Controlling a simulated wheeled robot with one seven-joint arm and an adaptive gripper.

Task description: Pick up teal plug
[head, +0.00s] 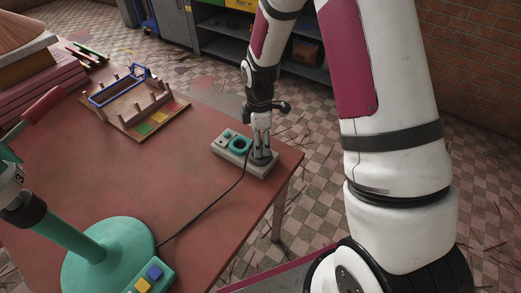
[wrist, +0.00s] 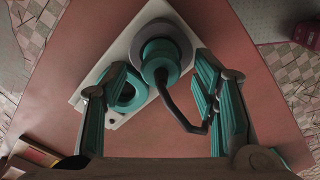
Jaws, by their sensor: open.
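The teal plug (wrist: 160,55) sits in a grey round socket on a pale socket block (wrist: 112,76), with a black cord leading from it. My gripper (wrist: 162,78) is open, one finger on each side of the plug in the wrist picture. I cannot tell whether either finger touches it. In the head view my gripper (head: 261,137) points down over the right end of the block (head: 224,152), largely hiding the plug. A teal ring socket (head: 239,145) beside it shows a dark opening; the left finger partly covers it in the wrist view.
The block lies near the right corner of the red table (head: 200,185). The cord runs toward a teal stand (head: 108,255) with a button box (head: 150,277). A wooden rack (head: 135,105) with coloured squares stands behind left. The table's middle is mostly clear.

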